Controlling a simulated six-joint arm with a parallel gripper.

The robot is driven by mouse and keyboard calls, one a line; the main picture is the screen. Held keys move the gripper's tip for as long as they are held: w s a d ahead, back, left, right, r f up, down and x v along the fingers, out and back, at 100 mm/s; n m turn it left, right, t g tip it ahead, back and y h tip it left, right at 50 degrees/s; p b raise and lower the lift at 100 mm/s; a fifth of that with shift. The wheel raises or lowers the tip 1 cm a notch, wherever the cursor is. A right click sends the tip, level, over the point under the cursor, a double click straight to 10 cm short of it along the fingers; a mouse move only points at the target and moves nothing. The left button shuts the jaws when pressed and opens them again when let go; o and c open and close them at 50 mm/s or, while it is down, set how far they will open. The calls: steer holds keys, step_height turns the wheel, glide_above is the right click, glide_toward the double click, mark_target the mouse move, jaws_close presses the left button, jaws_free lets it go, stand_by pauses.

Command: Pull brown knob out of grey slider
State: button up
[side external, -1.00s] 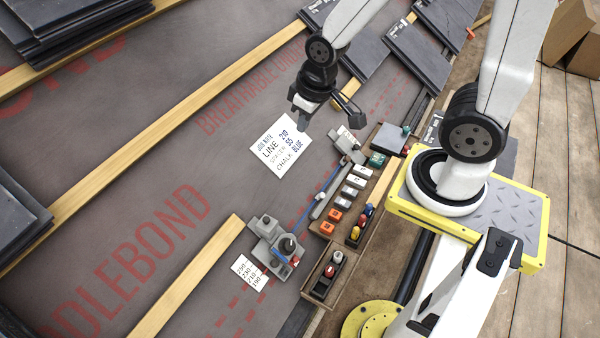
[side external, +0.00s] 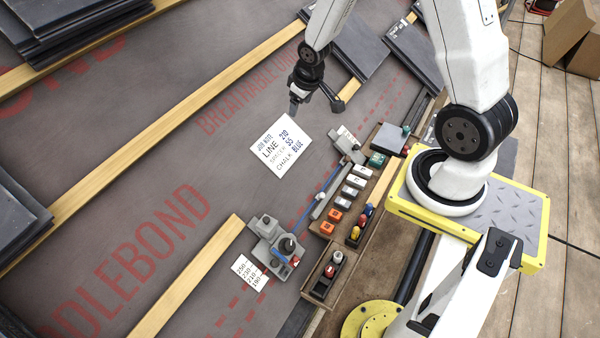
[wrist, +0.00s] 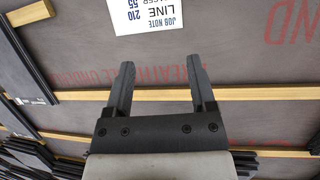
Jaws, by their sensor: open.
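The grey slider (side external: 270,238) sits on the dark membrane at the lower middle of the side view, at the near end of a blue line. A dark round knob (side external: 287,244) stands on it; its colour is too small to confirm as brown. My gripper (side external: 295,106) is well away, up and to the right of the slider, above the top edge of the job note. In the wrist view my gripper (wrist: 162,70) has its two fingers apart with nothing between them. The slider and knob are not in the wrist view.
A white job note (side external: 280,145) lies below my gripper. A second grey block (side external: 347,145) is at the line's far end. A wooden tray (side external: 367,205) holds coloured pieces. A number card (side external: 249,271) lies beside the slider. Wooden battens (side external: 180,128) cross the membrane; slates are stacked around.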

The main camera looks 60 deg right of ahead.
steer(key=d+f, duration=0.7)
steer(key=d, duration=0.1)
steer(key=m+t, duration=0.1)
steer(key=m, duration=0.1)
glide_toward(349, 158)
steer(key=shift+w+a+f, duration=0.1)
steer(key=shift+a+f, duration=0.05)
steer(key=shift+f, duration=0.3)
steer(key=shift+f, duration=0.1)
steer(key=shift+x, duration=3.75)
steer(key=shift+w, duration=0.2)
jaws_close()
